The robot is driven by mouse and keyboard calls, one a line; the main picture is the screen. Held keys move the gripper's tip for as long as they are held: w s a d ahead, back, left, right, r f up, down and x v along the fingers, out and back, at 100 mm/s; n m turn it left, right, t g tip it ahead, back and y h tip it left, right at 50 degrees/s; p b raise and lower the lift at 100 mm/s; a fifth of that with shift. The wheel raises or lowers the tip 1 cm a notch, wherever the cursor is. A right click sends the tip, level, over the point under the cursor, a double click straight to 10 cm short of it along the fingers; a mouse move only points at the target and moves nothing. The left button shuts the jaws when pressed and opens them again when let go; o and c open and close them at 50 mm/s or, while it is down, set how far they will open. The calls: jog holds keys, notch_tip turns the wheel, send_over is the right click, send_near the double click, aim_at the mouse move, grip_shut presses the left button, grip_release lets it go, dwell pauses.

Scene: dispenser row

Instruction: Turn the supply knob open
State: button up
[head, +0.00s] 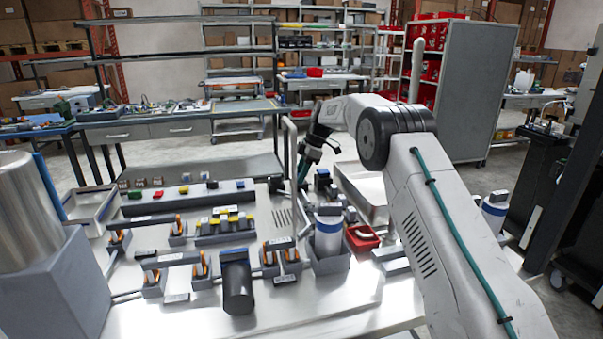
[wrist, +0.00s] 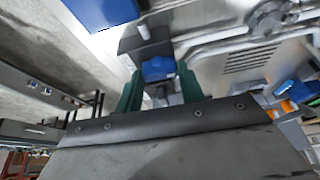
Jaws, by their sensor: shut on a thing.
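A blue knob (wrist: 158,68) on a dark block shows in the wrist view between the two green fingers of my gripper (wrist: 160,85). The fingers are shut on it, one on each side, and partly cover it. Its turn angle is hard to read. In the head view my gripper (head: 303,172) reaches down at the back of the steel bench, and the held knob cannot be told apart clearly there.
The steel bench (head: 345,305) carries several grey holders with orange-and-black parts, a dark cylinder (head: 237,285), a white-and-blue bottle (head: 328,232) and a red bin (head: 362,238). A metal tray (head: 350,172) lies right of my gripper. A thin upright frame (head: 291,145) stands close to it.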

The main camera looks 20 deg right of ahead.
jog(key=shift+d+n, duration=0.1)
jog(key=shift+n, duration=0.3)
jog(key=o, duration=1)
jog(key=v, duration=0.7)
jog(key=shift+w+r, duration=0.15)
jog(key=shift+r, duration=0.25)
jog(key=shift+d, duration=0.1)
